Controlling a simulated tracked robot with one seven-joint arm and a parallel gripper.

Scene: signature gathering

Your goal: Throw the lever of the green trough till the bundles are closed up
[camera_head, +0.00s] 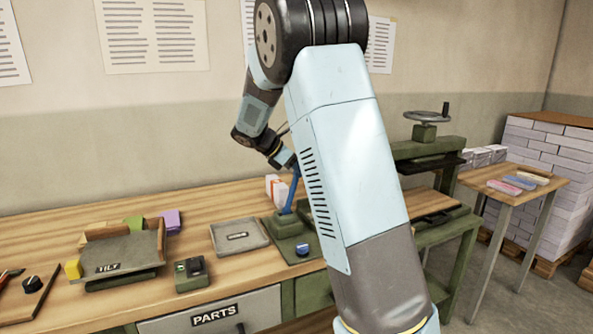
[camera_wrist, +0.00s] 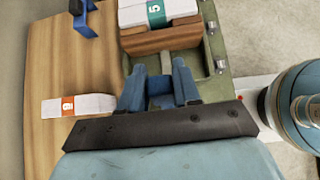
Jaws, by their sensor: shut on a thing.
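A blue lever (camera_head: 292,192) rises from a green base (camera_head: 290,226) on the bench. My gripper (camera_head: 285,160) reaches down to the lever's upper end and is shut on it. In the wrist view my gripper (camera_wrist: 158,88) has its blue fingers close together, and the grip itself is hard to make out. Ahead of the fingers, the green trough (camera_wrist: 217,58) holds a brown wooden block (camera_wrist: 160,39). White bundles (camera_wrist: 185,9), one with a teal band marked 5, lie beyond the block. My arm hides much of this area in the head view.
A loose white bundle with an orange band (camera_wrist: 78,106) lies on the bench beside the trough. A grey tray (camera_head: 239,237), a tilted box (camera_head: 120,255) and a small switch box (camera_head: 190,274) stand further left. A green press (camera_head: 425,150) stands right.

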